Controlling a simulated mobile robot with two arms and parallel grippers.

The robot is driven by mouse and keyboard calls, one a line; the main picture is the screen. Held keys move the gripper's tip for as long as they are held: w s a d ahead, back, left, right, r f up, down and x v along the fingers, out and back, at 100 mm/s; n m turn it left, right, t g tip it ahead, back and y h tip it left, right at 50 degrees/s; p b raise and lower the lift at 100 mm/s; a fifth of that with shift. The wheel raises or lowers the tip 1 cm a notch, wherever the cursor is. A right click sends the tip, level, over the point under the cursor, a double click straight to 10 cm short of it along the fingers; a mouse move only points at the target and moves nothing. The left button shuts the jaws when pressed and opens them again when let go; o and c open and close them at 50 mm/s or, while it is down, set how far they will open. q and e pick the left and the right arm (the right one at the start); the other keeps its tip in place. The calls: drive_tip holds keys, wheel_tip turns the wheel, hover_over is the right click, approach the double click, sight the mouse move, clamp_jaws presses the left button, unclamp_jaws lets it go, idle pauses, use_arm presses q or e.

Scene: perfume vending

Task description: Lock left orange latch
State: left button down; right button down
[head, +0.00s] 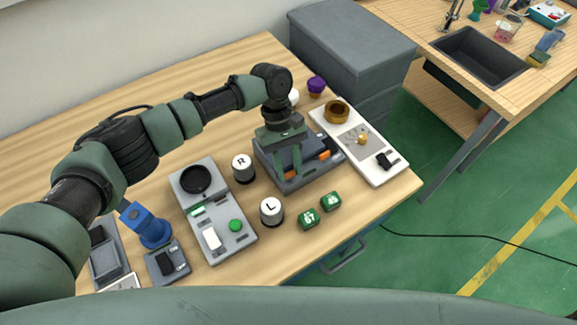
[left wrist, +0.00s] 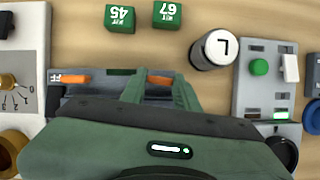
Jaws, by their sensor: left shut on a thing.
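A grey device (head: 315,171) with two orange latches on its front edge stands on the wooden table; its front also shows in the left wrist view (left wrist: 110,90). The left orange latch (left wrist: 160,79) lies between the fingers of my left gripper (head: 288,176). The gripper comes down from above, shut on this latch, and its green body (left wrist: 170,150) hides much of the device. The right orange latch (head: 323,154) is free, and it also shows in the left wrist view (left wrist: 76,79). My right gripper is in neither view.
Jars marked L (head: 271,211) and R (head: 242,168) and two green kit blocks (head: 309,218) stand close by. A grey panel (head: 220,235) is left of the device, and a white panel with a dial (head: 345,125) is close on its right.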

use_arm(q)
drive_tip(key=shift+d+m+y, duration=0.1)
drive_tip(key=shift+m+y, duration=0.7)
drive_tip(key=shift+m, duration=1.3)
drive_tip(key=c, duration=1)
unclamp_jaws()
drive_tip(key=shift+c, duration=0.2)
drive_tip(key=shift+r, duration=0.1)
